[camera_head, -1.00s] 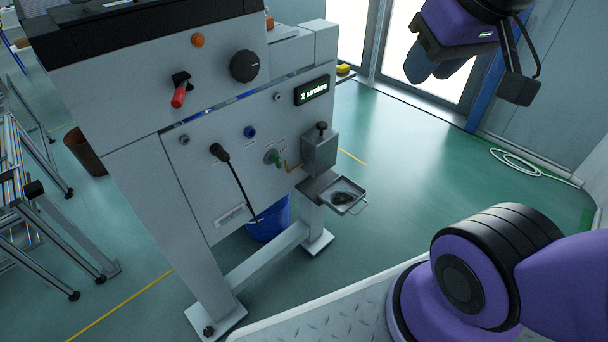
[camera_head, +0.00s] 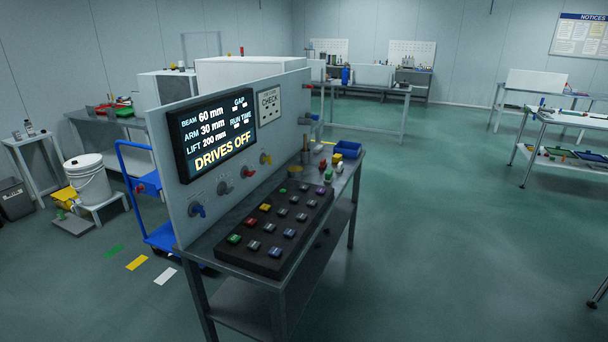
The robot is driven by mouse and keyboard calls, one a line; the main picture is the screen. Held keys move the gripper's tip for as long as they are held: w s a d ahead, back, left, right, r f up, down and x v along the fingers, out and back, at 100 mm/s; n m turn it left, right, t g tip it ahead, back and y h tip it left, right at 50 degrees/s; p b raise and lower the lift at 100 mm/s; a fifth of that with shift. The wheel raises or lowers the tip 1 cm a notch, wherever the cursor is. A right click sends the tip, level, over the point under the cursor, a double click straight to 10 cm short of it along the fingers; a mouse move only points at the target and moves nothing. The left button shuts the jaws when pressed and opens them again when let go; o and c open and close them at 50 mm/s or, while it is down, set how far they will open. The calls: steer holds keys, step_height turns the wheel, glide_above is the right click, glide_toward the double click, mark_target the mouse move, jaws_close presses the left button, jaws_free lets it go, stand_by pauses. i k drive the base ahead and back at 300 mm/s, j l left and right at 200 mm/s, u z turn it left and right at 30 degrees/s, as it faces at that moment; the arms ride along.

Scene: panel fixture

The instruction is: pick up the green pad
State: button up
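A flat green rectangle (camera_head: 115,251) lies on the floor at the left, in a row with a yellow one (camera_head: 136,263) and a white one (camera_head: 165,276). I cannot tell whether it is a loose pad or a floor marking. A small green-topped key (camera_head: 234,239) sits at the near left corner of a dark key box (camera_head: 262,262) on the console bench. I cannot tell which of these is the green pad. My gripper and arm are not in view.
The console panel (camera_head: 185,207) carries a screen (camera_head: 218,132) reading "DRIVES OFF" and several knobs. A blue cart (camera_head: 130,168) and a white bucket (camera_head: 88,184) stand left. A blue bin (camera_head: 348,149) sits at the bench's far end. Floor right of the bench is clear.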

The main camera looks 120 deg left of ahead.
mark_target(329, 177)
steer(key=u, duration=3.9)
steer(key=i+l+u, duration=0.2)
steer(key=u, duration=0.15)
steer(key=i+l+u, duration=0.15)
steer(key=l+u, duration=0.15)
steer(key=l, duration=0.15)
steer(key=i+l+u, duration=0.15)
steer(key=l+u, duration=0.2)
steer(key=i+l+u, duration=0.15)
steer(key=l, duration=0.75)
steer(key=i+l+u, duration=0.2)
steer(key=l, duration=0.7)
steer(key=l+u, duration=0.15)
steer(key=l, duration=1.55)
steer(key=i+l, duration=0.1)
steer(key=l, duration=0.7)
